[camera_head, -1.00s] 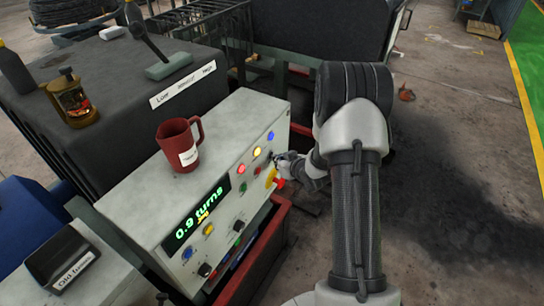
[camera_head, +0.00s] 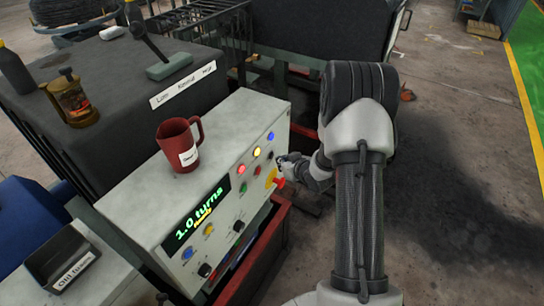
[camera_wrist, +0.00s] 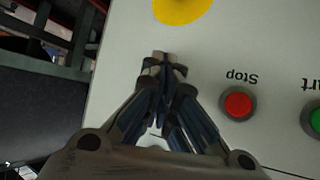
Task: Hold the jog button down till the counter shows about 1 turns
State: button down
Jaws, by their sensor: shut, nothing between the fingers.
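The control box (camera_head: 150,217) has a counter (camera_head: 200,213) that reads "1.0 turns" in green. A small dark button (camera_head: 270,155) sits on its front panel, in line with the red and green buttons; I take it for the jog button, its label not readable. My gripper (camera_head: 280,160) is shut and empty just right of it, close to the panel. In the wrist view my shut fingertips (camera_wrist: 163,58) point at the panel beside the red Stop button (camera_wrist: 238,105). The jog button does not show there, probably behind the fingers. Whether they touch it I cannot tell.
A red emergency knob on a yellow plate (camera_wrist: 182,8) is close to my fingertips. The green Start button (camera_wrist: 315,120) is at the wrist view's right edge. A red mug (camera_head: 180,145) stands on the box. Open floor (camera_head: 450,180) lies to the right.

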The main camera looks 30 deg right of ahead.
jog(key=shift+s, duration=0.1)
jog(key=s+d, duration=0.2)
jog(key=s, duration=0.2)
jog(key=shift+s+d, duration=0.1)
jog(key=shift+d, duration=0.3)
dwell(1.0)
jog(key=s+a+r+g+h, duration=0.1)
jog(key=s+a+r+h, duration=0.15)
jog(key=r, duration=0.75)
jog(key=s+a+r+g+h, duration=0.15)
jog(key=s+a+r, duration=0.25)
jog(key=r, duration=0.7)
jog(key=s+a+r+g+y, duration=0.1)
jog(key=s+a+r+g, duration=0.1)
jog(key=s+a, duration=0.5)
jog(key=s+a+r+g+y, duration=0.1)
jog(key=s+a+r, duration=0.3)
jog(key=s, duration=1.2)
jog(key=a+y, duration=0.1)
jog(key=a, duration=0.3)
jog(key=shift+s+a+r+m+g+y, duration=0.2)
jog(key=shift+s+a+m+g+y, duration=0.05)
jog(key=shift+m+g+y, duration=0.1)
